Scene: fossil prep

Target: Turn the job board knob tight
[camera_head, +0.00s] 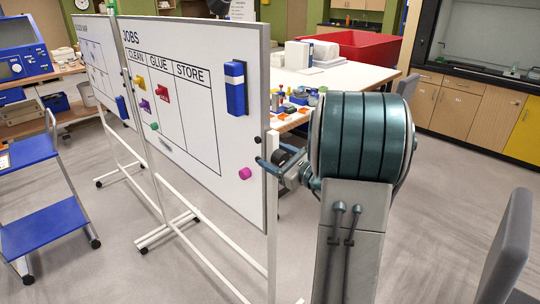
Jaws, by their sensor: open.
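The job board (205,150) is a white panel headed JOBS with CLEAN, GLUE and STORE columns, upright on a white wheeled stand. A small dark knob-like part (257,139) shows at its right edge; I cannot tell whether it is tight. My gripper (275,158) is at the board's right edge, beside the post, close to this part. It is open. A blue-grey finger reaches left to the board's edge; whether it touches is unclear. My large teal arm link hides much of the space to the right of the gripper.
Colored magnets and a blue holder (236,88) are on the board. A second whiteboard (95,65) stands behind left. A blue cart (30,230) is at left. A white table (345,77) with small items stands behind the board. A grey chair (508,250) is at right. Floor between is clear.

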